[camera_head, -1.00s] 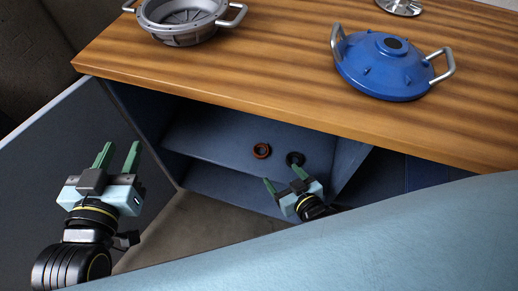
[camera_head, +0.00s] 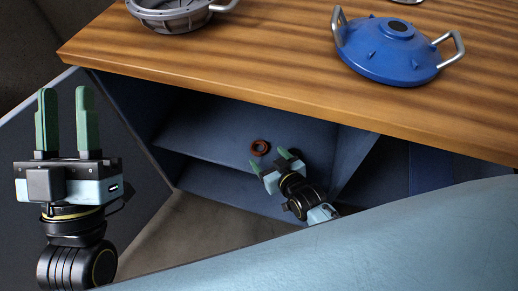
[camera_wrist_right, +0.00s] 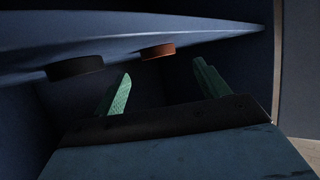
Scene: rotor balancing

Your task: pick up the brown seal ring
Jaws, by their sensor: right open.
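The brown seal ring (camera_head: 260,147) lies on the blue shelf inside the open cabinet under the table. In the right wrist view the brown ring (camera_wrist_right: 158,51) lies on the shelf, beyond and between my fingertips. My right gripper (camera_head: 268,160) is open and empty, its fingers reaching in close to the ring. In the right wrist view the gripper (camera_wrist_right: 163,85) is apart from the ring, with its fingers appearing lower than the shelf surface. My left gripper (camera_head: 62,105) is open and empty, pointing up in front of the cabinet door at the left.
A black ring (camera_wrist_right: 75,67) lies on the shelf left of the brown one in the wrist view. The wooden tabletop (camera_head: 230,60) above carries a blue lidded housing (camera_head: 385,60) and a grey housing (camera_head: 165,18).

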